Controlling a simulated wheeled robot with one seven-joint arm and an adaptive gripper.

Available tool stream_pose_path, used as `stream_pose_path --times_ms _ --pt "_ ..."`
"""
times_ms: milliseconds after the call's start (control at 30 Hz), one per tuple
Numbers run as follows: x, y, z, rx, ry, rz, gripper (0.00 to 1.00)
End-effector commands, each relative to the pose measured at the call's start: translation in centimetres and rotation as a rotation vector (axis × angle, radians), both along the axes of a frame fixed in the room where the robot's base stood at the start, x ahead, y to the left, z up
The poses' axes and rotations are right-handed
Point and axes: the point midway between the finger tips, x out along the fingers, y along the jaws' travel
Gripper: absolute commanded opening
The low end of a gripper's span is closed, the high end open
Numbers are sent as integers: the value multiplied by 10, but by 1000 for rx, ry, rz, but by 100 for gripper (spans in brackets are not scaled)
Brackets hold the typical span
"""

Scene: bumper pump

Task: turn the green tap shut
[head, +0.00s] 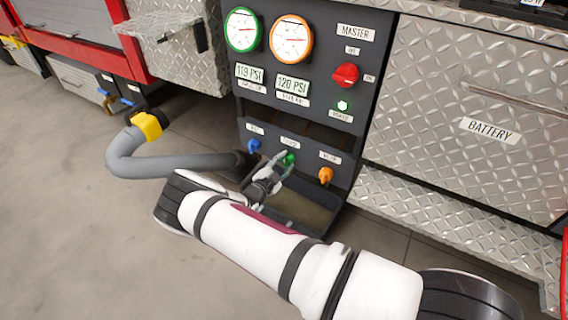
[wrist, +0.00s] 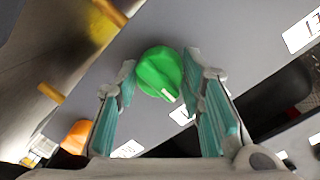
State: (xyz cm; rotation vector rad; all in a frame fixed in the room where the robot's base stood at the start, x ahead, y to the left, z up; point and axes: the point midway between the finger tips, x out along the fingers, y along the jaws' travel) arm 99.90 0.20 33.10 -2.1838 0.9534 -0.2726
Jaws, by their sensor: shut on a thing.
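The green tap (head: 289,158) is the middle one of three on the lower part of the dark pump panel (head: 371,103). In the wrist view the green tap (wrist: 158,72) is a rounded knob with a pale mark at its lower right edge. My gripper (head: 280,163) reaches it from the front. In the wrist view my gripper (wrist: 160,80) has its two teal-padded fingers on either side of the knob, shut on it. In the head view the fingers partly cover the tap.
A blue tap (head: 254,146) is left of the green one and an orange tap (head: 326,175) right of it, both close by. A grey hose (head: 165,167) with a yellow collar curves at left. Gauges and a red master knob (head: 345,75) are above.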

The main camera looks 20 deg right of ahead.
Motion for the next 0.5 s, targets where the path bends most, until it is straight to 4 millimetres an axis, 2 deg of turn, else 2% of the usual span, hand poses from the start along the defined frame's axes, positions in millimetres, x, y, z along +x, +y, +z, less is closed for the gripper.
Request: stream_pose_path --times_ms 100,133,200,500 --pt "1 0 0 0 1 2 8" --pt "1 0 0 0 1 2 42" --pt "1 0 0 1 0 2 56" --pt "0 1 0 0 0 1 56"
